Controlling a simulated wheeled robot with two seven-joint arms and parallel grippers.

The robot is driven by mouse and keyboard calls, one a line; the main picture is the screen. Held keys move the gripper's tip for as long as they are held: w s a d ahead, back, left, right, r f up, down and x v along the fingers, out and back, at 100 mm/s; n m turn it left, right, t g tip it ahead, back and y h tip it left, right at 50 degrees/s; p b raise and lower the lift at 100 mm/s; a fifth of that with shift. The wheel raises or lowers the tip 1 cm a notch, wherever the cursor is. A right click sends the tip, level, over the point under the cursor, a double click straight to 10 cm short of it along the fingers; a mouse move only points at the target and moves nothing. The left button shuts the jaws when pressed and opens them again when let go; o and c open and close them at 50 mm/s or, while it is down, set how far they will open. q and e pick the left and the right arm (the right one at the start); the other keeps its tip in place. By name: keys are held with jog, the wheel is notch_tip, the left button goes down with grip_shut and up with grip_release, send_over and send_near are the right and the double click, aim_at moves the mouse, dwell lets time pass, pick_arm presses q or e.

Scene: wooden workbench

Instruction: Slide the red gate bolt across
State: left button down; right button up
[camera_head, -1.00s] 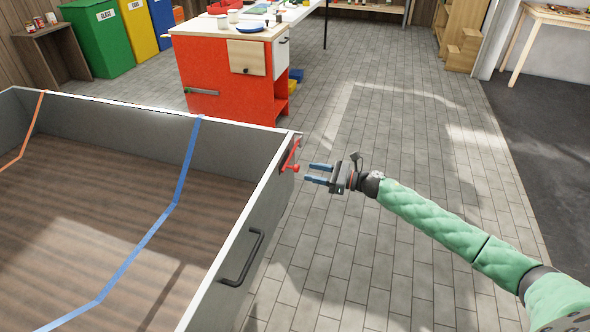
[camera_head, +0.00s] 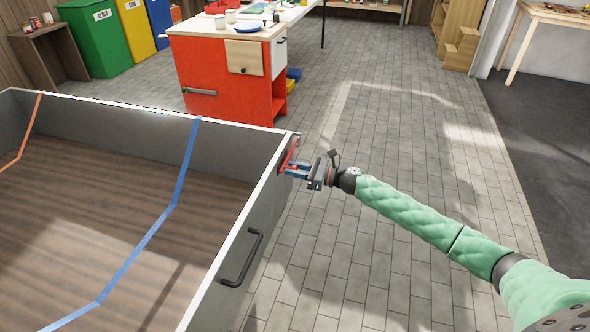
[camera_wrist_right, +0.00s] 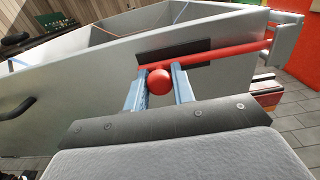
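The red gate bolt (camera_head: 290,155) is on the outer face of the grey-walled box near its far right corner. In the right wrist view its red bar (camera_wrist_right: 205,58) runs along a dark plate, and its round red knob (camera_wrist_right: 158,82) points at the camera. My right gripper (camera_head: 287,170) is at the bolt. In the right wrist view its blue fingers (camera_wrist_right: 160,90) stand apart, one on each side of the knob, with gaps that look small. Whether they touch the knob I cannot tell. My left gripper is not in view.
The box's black handle (camera_head: 242,258) sits nearer on the same wall (camera_head: 262,215). Blue tape (camera_head: 150,235) crosses the box. A red cabinet (camera_head: 215,75) stands beyond the far wall. The paved floor (camera_head: 370,130) to the right is clear.

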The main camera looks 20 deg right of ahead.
grip_shut()
jog(key=shift+s+a, duration=0.6)
jog(key=shift+s, duration=0.3)
jog(key=shift+s+a, duration=0.6)
jog(key=shift+s, duration=0.25)
jog(key=o, duration=0.8)
grip_release()
